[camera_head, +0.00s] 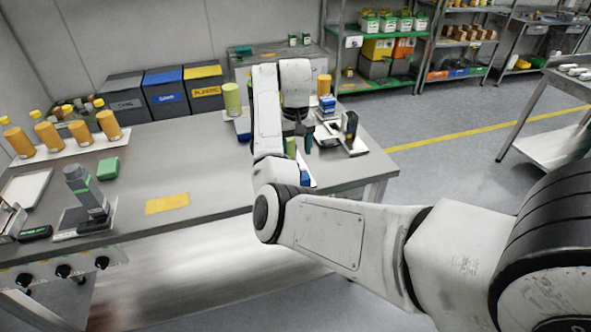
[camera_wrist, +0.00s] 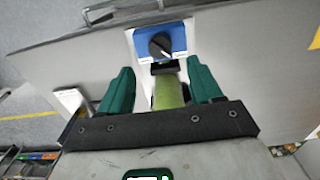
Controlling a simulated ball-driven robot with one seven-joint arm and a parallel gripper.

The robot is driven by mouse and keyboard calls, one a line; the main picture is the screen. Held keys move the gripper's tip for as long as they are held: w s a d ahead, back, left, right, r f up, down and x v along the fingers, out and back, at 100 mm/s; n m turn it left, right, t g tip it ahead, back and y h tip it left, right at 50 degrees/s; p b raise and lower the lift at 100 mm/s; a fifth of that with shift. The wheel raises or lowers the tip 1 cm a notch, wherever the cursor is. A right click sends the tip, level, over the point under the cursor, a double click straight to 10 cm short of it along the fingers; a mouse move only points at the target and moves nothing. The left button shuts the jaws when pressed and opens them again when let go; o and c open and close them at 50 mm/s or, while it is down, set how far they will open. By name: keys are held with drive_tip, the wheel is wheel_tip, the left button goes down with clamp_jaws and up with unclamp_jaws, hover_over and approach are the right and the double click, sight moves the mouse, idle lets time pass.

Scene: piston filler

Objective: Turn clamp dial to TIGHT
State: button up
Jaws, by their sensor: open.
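A black dial knob (camera_wrist: 160,46) sits on a blue panel (camera_wrist: 179,36) at the upper middle of the wrist view. It has a pale pointer line, and the panel's lettering is too small to read. My gripper (camera_wrist: 159,66) has two green fingers spread apart and empty, one on each side below the blue panel, apart from the knob. A light green cylinder (camera_wrist: 168,93) shows between and beyond the fingers. In the head view, my gripper (camera_head: 306,141) is over the table's right part, and a bit of blue panel (camera_head: 304,178) shows beside my arm, which hides the rest.
The grey table (camera_head: 190,150) holds orange bottles (camera_head: 48,135) at the left, a grey-green device (camera_head: 86,190) and a yellow mat (camera_head: 167,204). A black device on a white plate (camera_head: 349,130) stands right of my gripper. Bins (camera_head: 165,93) stand behind.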

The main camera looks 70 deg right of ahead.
wheel_tip(320, 180, down, 8)
drive_tip(key=shift+r+p, duration=0.2)
drive_tip(key=shift+p, duration=0.15)
drive_tip(key=c, duration=1)
